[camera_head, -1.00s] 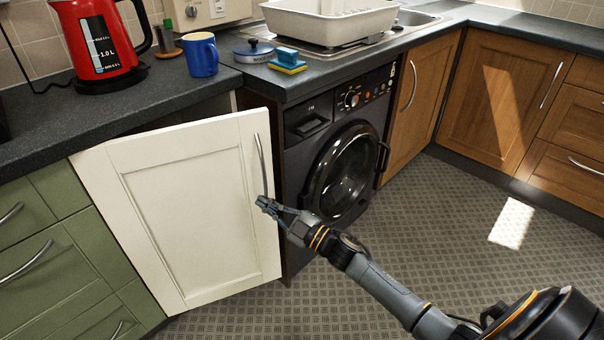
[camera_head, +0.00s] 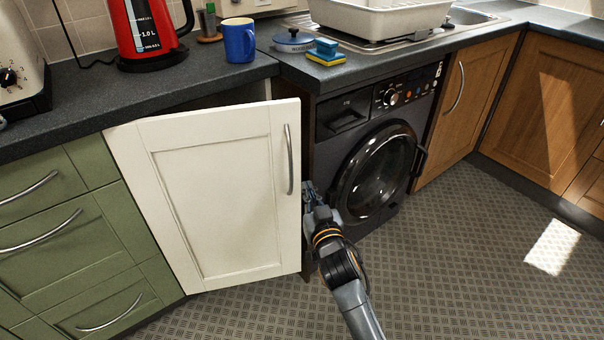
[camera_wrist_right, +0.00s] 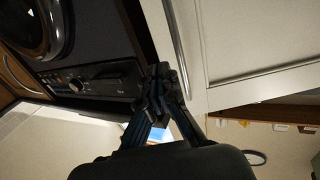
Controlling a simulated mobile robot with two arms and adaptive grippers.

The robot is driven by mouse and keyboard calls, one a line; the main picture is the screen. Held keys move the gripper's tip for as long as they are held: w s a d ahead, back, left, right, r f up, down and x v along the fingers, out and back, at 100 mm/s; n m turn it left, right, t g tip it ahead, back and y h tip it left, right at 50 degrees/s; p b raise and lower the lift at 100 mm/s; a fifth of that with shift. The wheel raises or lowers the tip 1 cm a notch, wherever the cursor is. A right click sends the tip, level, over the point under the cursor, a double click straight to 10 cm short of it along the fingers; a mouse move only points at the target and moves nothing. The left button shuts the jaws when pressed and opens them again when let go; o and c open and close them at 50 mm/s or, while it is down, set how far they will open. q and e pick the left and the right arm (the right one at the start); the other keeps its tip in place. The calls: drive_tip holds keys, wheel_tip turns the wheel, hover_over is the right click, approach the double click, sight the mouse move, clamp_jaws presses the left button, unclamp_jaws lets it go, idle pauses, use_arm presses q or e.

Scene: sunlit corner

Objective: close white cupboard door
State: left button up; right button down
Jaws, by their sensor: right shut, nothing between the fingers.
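The white cupboard door (camera_head: 215,195) stands ajar beside the green drawers in the head view, with a dark gap above its top edge under the worktop. Its upright metal handle (camera_head: 289,160) is near the free right edge. My right gripper (camera_head: 309,192) is at that free edge, below the handle and in front of the washing machine side. It is shut and empty. In the right wrist view the closed fingers (camera_wrist_right: 160,84) are close to the edge of the door (camera_wrist_right: 245,40) and its handle (camera_wrist_right: 177,45); I cannot tell whether they touch. My left gripper is not in view.
The black washing machine (camera_head: 375,165) is right of the door. Green drawers (camera_head: 75,225) are on its left. A red kettle (camera_head: 147,30), a blue mug (camera_head: 239,40) and sponges (camera_head: 325,52) are on the dark worktop. The patterned floor (camera_head: 450,260) is clear.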

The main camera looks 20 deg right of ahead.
sight(298, 164)
use_arm(q)
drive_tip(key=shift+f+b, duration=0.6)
drive_tip(key=shift+b, duration=0.1)
use_arm(e)
drive_tip(key=w, duration=0.7)
drive_tip(key=shift+w+d, duration=0.2)
drive_tip(key=shift+w, duration=0.15)
